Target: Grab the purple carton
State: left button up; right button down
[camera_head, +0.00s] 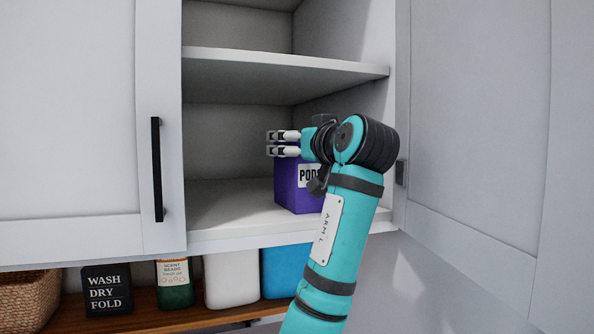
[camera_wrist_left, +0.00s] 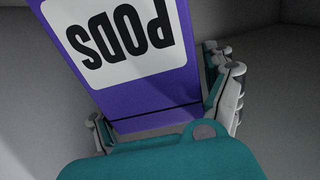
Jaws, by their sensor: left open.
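The purple carton (camera_head: 292,198), with a white "PODS" label, stands on the lower shelf of the open cabinet. My left gripper (camera_head: 271,143) is open, its fingers pointing left at the carton's upper part in the head view. The gripper and arm hide the carton's top and right side there. In the left wrist view the carton (camera_wrist_left: 150,95) shows with its label upside down. It lies between the spread fingers of my left gripper (camera_wrist_left: 168,106), one on each side. I cannot tell whether either finger touches it. My right gripper is not in view.
The cabinet's middle shelf (camera_head: 270,72) is above the gripper. An open door (camera_head: 480,130) stands at the right; a closed door with a black handle (camera_head: 157,170) is at the left. Below are a wicker basket (camera_head: 27,298), a black sign (camera_head: 106,290) and several containers. The lower shelf's left side is clear.

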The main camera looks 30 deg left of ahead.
pick_arm(q)
jog(key=shift+d, duration=0.2)
jog(key=c, duration=0.3)
jog(key=shift+a, duration=0.1)
jog(key=c, duration=1.4)
grip_shut()
jog(key=shift+r, duration=0.2)
